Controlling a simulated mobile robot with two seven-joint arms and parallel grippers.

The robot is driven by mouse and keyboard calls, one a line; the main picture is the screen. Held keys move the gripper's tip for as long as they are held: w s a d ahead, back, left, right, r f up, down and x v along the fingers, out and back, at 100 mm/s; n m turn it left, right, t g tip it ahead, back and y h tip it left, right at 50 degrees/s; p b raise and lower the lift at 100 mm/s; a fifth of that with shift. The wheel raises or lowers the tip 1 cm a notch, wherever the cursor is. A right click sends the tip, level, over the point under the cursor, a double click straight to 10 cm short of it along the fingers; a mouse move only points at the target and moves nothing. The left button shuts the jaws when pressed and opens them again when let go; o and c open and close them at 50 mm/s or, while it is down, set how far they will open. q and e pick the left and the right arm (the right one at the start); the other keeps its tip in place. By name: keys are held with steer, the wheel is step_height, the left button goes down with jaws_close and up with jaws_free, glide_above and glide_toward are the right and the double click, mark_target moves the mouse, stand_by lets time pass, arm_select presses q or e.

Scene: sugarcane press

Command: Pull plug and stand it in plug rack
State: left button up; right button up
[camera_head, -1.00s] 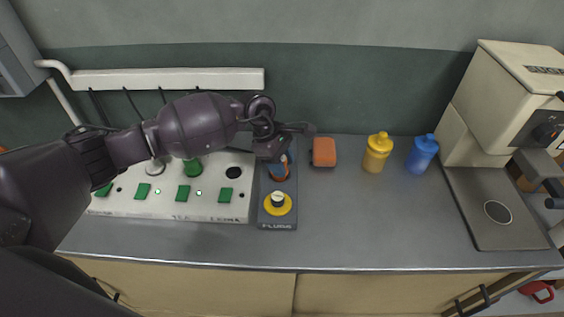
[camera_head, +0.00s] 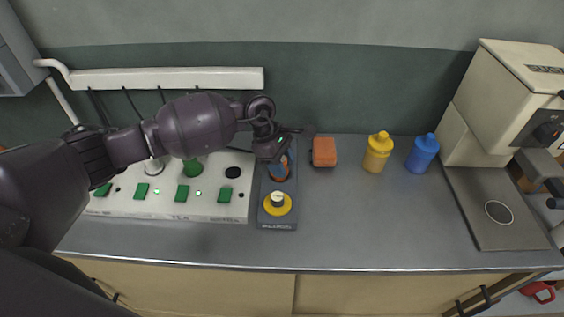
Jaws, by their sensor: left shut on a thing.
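My left gripper (camera_head: 279,155) reaches in from the left over the back of the plug rack (camera_head: 278,226), a dark blue-grey block on the counter. It is shut on a plug (camera_head: 279,172), of which a blue and orange-brown part shows below the fingers at the rack's back position. The arm hides its top, and I cannot tell whether it is fully seated. A yellow-ringed plug (camera_head: 277,201) with a whitish top stands in the rack's front position. The white socket panel (camera_head: 165,206) lies left of the rack, with green switches and a green plug (camera_head: 193,167). My right gripper is not in view.
An orange block (camera_head: 324,152), a yellow bottle (camera_head: 377,152) and a blue bottle (camera_head: 421,154) stand along the back right of the rack. A cream machine (camera_head: 505,105) stands at far right. The counter's front middle is clear.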

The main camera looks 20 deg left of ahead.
arm_select(q)
steer(key=shift+f, duration=0.45)
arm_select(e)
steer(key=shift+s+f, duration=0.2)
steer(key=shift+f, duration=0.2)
arm_select(q)
steer(key=o, duration=0.7)
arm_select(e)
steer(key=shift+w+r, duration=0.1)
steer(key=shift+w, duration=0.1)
arm_select(q)
steer(key=shift+a+r, duration=0.15)
steer(key=shift+r, duration=0.3)
steer(key=shift+p+v, duration=0.85)
steer(key=shift+v, duration=1.8)
steer(key=p+v, duration=0.1)
steer(key=v, duration=0.3)
steer(key=shift+a+r, duration=0.15)
steer(key=shift+r, duration=0.25)
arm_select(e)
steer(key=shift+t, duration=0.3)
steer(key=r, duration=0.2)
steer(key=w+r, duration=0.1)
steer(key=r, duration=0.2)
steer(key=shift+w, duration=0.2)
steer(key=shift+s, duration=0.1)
